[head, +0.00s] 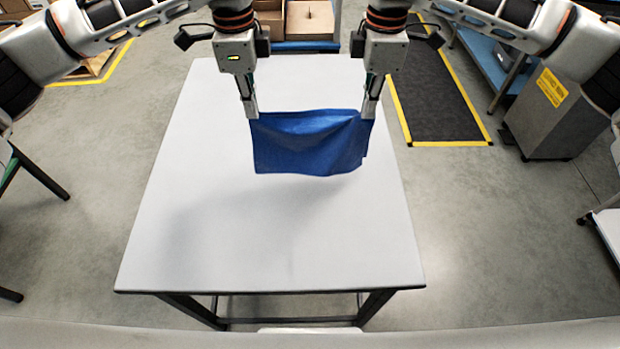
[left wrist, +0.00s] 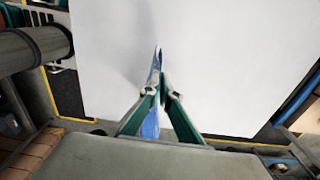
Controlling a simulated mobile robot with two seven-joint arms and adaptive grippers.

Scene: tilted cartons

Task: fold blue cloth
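The blue cloth (head: 308,143) hangs above the white table (head: 260,240) by its two upper corners, slightly creased and spread between my grippers. My left gripper (head: 251,113) is shut on its upper left corner. My right gripper (head: 370,112) is shut on its upper right corner. In the left wrist view the cloth (left wrist: 155,70) shows edge-on as a thin blue strip between the fingertips of my left gripper (left wrist: 160,95). The far side of the cloth is hidden in the head view.
The table top is bare around and below the cloth. Cardboard boxes (head: 309,20) stand behind the table's far edge. A dark floor mat with yellow borders (head: 435,95) and a grey cabinet (head: 555,115) are to the right.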

